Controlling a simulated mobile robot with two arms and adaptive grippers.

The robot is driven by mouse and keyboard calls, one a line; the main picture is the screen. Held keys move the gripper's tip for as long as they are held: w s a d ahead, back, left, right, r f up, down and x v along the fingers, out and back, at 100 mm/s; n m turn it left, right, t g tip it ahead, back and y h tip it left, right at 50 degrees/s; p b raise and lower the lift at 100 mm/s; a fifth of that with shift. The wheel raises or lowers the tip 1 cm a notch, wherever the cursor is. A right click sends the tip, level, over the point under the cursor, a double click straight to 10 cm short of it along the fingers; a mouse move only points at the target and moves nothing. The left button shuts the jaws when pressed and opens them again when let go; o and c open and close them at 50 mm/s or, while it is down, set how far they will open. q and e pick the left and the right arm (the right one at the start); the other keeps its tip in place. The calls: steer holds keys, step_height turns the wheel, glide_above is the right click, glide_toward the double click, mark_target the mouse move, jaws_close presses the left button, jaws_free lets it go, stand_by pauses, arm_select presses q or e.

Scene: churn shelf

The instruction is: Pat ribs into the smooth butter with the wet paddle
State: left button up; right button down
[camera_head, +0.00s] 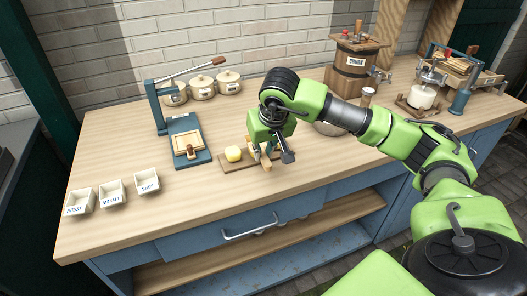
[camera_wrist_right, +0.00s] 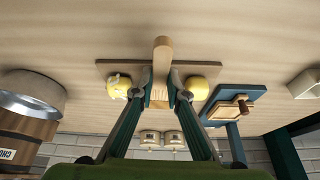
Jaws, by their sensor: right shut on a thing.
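My right gripper (camera_head: 263,150) is shut on a pale wooden paddle (camera_wrist_right: 161,52), above a wooden board (camera_head: 232,167). In the right wrist view my right gripper (camera_wrist_right: 161,88) has one finger on each side of the paddle. A yellow butter lump (camera_head: 233,154) sits on the board, left of the paddle; it also shows right of the fingers in the wrist view (camera_wrist_right: 198,87). A second yellow lump (camera_wrist_right: 118,86), with a paler patch on it, is left of the fingers there; my gripper hides it in the head view. I cannot tell whether the paddle is wet. My left gripper is out of view.
A blue press (camera_head: 187,142) with a wooden frame stands left of the board. Three small white labelled boxes (camera_head: 112,195) are at the left. Lidded pots (camera_head: 202,88) and a wooden churn (camera_head: 352,65) stand at the back. The front counter is clear.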

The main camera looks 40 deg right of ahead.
stand_by(0.5)
steer(key=shift+r+p, duration=2.45)
steer(key=shift+r, duration=1.05)
